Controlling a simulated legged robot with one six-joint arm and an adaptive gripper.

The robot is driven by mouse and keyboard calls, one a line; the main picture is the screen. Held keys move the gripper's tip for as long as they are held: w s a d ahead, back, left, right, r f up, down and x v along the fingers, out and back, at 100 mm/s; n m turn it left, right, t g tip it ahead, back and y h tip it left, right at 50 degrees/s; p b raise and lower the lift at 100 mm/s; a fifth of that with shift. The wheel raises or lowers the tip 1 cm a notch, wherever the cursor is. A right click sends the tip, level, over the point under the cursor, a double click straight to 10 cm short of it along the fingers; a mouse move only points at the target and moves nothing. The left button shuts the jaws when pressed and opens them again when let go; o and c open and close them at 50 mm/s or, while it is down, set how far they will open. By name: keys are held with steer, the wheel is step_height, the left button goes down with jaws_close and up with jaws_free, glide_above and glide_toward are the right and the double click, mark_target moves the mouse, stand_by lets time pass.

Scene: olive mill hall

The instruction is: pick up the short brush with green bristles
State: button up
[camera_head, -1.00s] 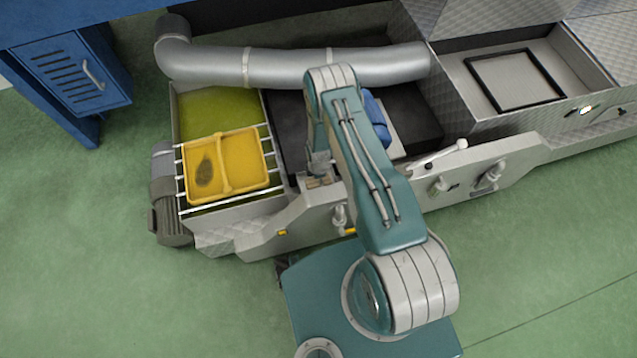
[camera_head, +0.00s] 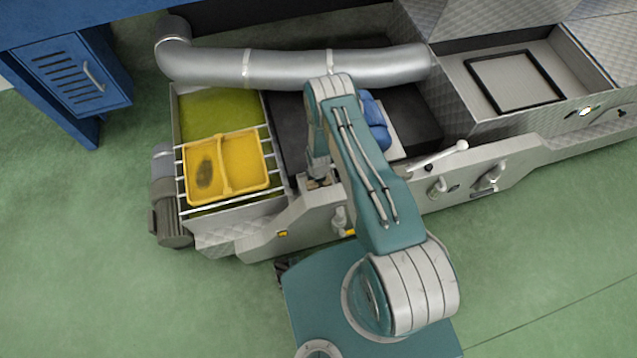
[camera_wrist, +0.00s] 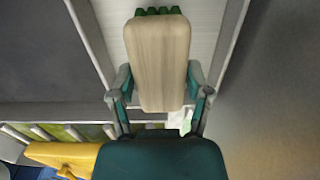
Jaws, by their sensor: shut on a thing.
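The short brush (camera_wrist: 158,50) shows in the wrist view as a pale wooden block with rounded corners. A little of its green bristles (camera_wrist: 158,11) shows past its far end. My gripper (camera_wrist: 160,84) is shut on it, with one finger against each long side. In the head view my gripper (camera_head: 318,176) is over the near edge of the metal machine, and a small brown part of the brush (camera_head: 313,184) shows there. I cannot tell whether the brush touches the surface below.
A yellow two-part tray (camera_head: 262,172) rests on white bars over a vat of green liquid (camera_head: 215,115), left of my gripper. Blue items (camera_head: 374,125) lie behind my arm. A large grey pipe (camera_head: 290,68) crosses behind. A white-knobbed lever (camera_head: 437,156) stands to the right.

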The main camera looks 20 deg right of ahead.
steer(key=shift+r, duration=0.1)
step_height(320, 180, up, 10)
steer(key=shift+f, duration=0.1)
stand_by(0.4)
steer(key=shift+o, duration=1)
